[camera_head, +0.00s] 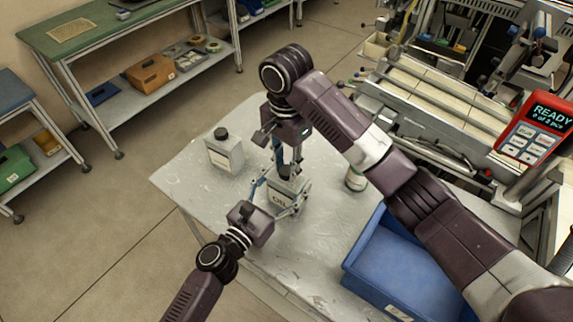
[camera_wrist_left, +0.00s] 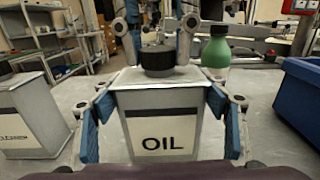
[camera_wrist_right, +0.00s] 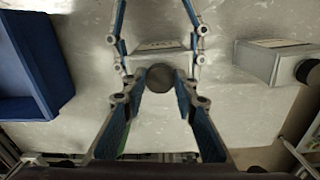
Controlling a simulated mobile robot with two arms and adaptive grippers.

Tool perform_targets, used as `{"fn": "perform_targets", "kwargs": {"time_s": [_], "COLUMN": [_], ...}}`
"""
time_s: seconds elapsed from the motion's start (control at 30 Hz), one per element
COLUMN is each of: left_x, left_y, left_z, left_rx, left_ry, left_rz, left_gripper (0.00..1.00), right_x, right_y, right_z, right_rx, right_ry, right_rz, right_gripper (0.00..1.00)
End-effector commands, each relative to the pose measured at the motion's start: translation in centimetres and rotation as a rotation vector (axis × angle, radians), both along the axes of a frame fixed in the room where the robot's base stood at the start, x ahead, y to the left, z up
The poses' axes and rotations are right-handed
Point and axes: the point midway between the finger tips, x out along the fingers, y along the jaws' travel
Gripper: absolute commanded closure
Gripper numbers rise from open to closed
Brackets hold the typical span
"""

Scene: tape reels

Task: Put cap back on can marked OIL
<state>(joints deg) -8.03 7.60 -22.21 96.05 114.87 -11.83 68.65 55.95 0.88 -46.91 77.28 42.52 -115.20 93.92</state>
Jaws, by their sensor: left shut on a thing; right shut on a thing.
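The can marked OIL (camera_head: 281,199) is a grey rectangular can standing upright on the table; it also shows in the left wrist view (camera_wrist_left: 165,141). My left gripper (camera_wrist_left: 158,122) is shut on the can, with one blue finger on each side. The black cap (camera_wrist_left: 157,60) is at the top middle of the can; it also shows in the right wrist view (camera_wrist_right: 160,78). My right gripper (camera_head: 286,170) comes from above and is shut on the cap. The neck under the cap is hidden, so I cannot tell whether the cap is seated.
A second grey can (camera_head: 225,154) with a black cap stands to the left; its label is partly cut off in the left wrist view (camera_wrist_left: 28,120). A blue bin (camera_head: 385,262) sits at the right. The table's front left is clear.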

Motion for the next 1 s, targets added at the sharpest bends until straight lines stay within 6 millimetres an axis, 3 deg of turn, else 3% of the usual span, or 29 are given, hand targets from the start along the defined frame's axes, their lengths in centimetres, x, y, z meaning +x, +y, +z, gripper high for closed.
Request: {"fn": "perform_targets", "kwargs": {"time_s": [0.4,0.53,0.67,0.7,0.87,1.0], "left_x": [-0.04,-0.05,-0.05,-0.04,-0.04,-0.04], "left_y": [-0.01,0.0,0.0,0.01,0.01,0.01], "left_z": [-0.07,-0.07,-0.08,-0.08,-0.08,-0.08], "left_rx": [0.0,0.0,0.0,0.0,0.0,0.0], "left_ry": [0.001,0.001,0.002,0.002,0.002,0.002], "left_rz": [0.0,0.0,0.0,0.0,0.0,0.0], "left_gripper": [1.0,1.0,1.0,1.0,1.0,1.0], "right_x": [0.13,0.13,0.14,0.14,0.12,0.09], "right_y": [-0.04,-0.05,-0.06,-0.06,-0.05,-0.04], "right_z": [0.02,0.01,0.01,0.01,-0.01,-0.03], "right_rx": [0.0,0.0,0.0,0.0,-0.001,-0.001], "right_ry": [-0.003,-0.003,-0.003,-0.003,-0.002,-0.002], "right_rz": [-0.822,-1.013,-1.0,-0.999,-0.997,-0.997], "right_gripper": [0.81,0.81,0.81,0.71,0.54,0.53]}}
